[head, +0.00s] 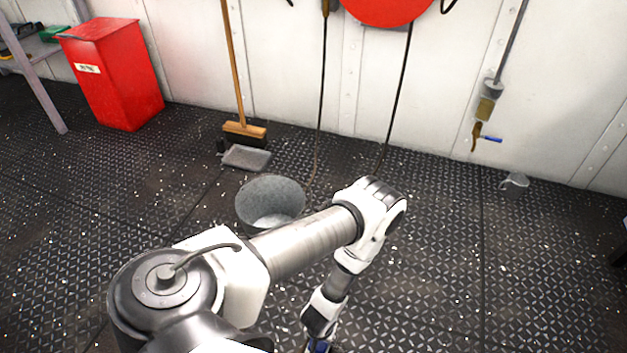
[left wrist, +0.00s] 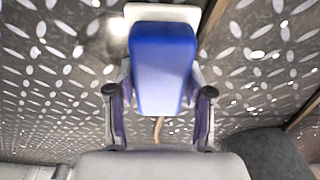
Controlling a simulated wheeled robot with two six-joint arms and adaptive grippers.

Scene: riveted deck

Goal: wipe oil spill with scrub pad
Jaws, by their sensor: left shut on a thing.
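A scrub pad (left wrist: 163,65) with a blue body and a white edge is held in my left gripper (left wrist: 160,92), with a finger on each side of it. In the head view only a bit of blue shows at my left gripper (head: 318,343), low at the bottom edge, over the deck. The pad's wiping face is hidden, and I cannot tell whether it touches the floor. I cannot make out a clear oil spill in either view. My right gripper is in neither view.
A grey metal bucket (head: 262,194) stands behind my left forearm. A broom (head: 245,129) and a dustpan (head: 246,158) are near the wall, with a red bin (head: 112,80) at the left. A grey object (head: 515,181) lies by the wall.

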